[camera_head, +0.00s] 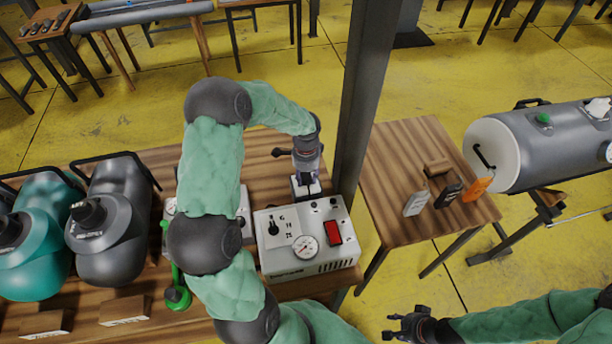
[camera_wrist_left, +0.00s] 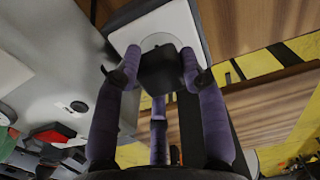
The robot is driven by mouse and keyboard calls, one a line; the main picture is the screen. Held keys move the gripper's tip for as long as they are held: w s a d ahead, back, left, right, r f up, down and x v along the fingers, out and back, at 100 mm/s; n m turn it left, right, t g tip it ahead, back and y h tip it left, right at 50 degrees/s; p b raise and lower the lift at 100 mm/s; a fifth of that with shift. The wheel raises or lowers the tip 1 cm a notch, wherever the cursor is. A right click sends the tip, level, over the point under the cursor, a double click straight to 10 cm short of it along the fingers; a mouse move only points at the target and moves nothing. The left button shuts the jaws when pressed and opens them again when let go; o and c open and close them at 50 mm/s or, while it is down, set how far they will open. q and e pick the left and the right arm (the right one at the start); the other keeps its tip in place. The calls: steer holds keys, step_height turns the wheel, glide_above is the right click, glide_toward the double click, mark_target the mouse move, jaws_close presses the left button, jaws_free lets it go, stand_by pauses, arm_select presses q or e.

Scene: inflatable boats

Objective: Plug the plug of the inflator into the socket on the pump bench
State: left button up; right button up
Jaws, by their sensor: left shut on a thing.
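The inflator (camera_head: 290,255), a pale box with a round gauge and a red switch, sits on the wooden pump bench (camera_head: 155,270). The socket (camera_head: 298,190), a white plate on a dark block, stands just behind it. My left gripper (camera_head: 307,180) is over the socket. In the left wrist view its purple fingers (camera_wrist_left: 158,85) are shut on the black plug (camera_wrist_left: 160,72). The plug overlaps the round recess of the white socket plate (camera_wrist_left: 185,25); I cannot tell how deep it sits. My right gripper (camera_head: 405,326) is empty, fingers spread, at the lower right.
A grey post (camera_head: 362,90) rises close right of the socket. Dark and teal canisters (camera_head: 112,235) stand on the bench at left. A side table (camera_head: 400,165) holds several small blocks, and a grey tank (camera_head: 545,145) stands beyond it.

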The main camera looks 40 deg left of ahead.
arm_select(q)
steer(key=shift+f+b, duration=0.4)
steer(key=shift+f, duration=0.15)
steer(key=o, duration=1.2)
steer(key=shift+c, duration=0.2)
step_height(320, 180, up, 12)
steer(key=shift+f, duration=0.1)
stand_by(0.3)
